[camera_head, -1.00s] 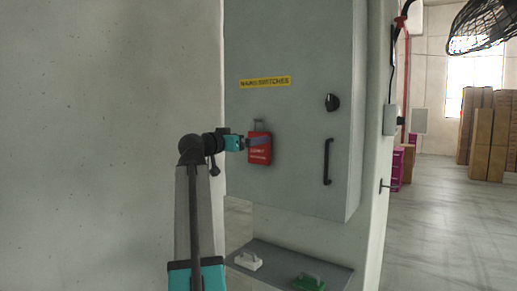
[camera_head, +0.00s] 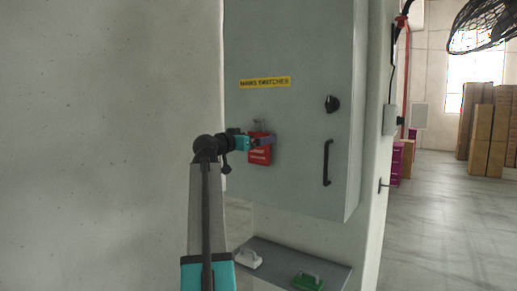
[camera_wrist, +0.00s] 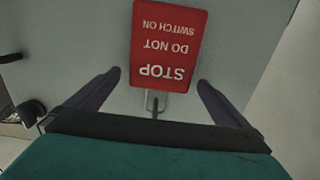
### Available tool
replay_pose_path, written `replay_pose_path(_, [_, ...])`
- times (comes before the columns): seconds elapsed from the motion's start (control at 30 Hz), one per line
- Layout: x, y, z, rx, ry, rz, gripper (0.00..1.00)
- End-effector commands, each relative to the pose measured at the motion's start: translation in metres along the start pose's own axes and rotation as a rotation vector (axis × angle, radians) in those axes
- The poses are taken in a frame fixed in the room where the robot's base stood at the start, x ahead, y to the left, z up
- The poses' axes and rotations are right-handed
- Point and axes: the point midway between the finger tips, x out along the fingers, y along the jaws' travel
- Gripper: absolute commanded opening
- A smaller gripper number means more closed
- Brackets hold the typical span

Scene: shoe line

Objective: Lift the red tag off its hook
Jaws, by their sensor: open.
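The red tag (camera_head: 259,154) hangs on the front of the grey cabinet, below the yellow label. In the wrist view the tag (camera_wrist: 168,45) appears upside down, with white lettering reading "STOP DO NOT SWITCH ON". The hook (camera_wrist: 155,103) shows as a small metal piece at the tag's top end, in front of my palm. My gripper (camera_head: 266,142) is at the upper part of the tag. In the wrist view its open fingers (camera_wrist: 160,78) stand on either side of the tag's top end, with gaps to both edges.
The grey cabinet (camera_head: 300,110) carries a black knob (camera_head: 332,103) and a black handle (camera_head: 327,162) right of the tag. Below, a grey shelf (camera_head: 275,262) holds a white object (camera_head: 247,259) and a green object (camera_head: 307,282). Open floor lies to the right.

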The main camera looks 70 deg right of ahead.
Motion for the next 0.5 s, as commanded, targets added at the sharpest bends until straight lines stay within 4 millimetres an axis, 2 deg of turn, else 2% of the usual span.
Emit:
replay_pose_path(0.3, [-0.0005,-0.0002,-0.0003,0.0,0.0,0.0,1.0])
replay_pose_path(0.5, [-0.0006,-0.0003,-0.0003,0.0,0.0,0.0,0.66])
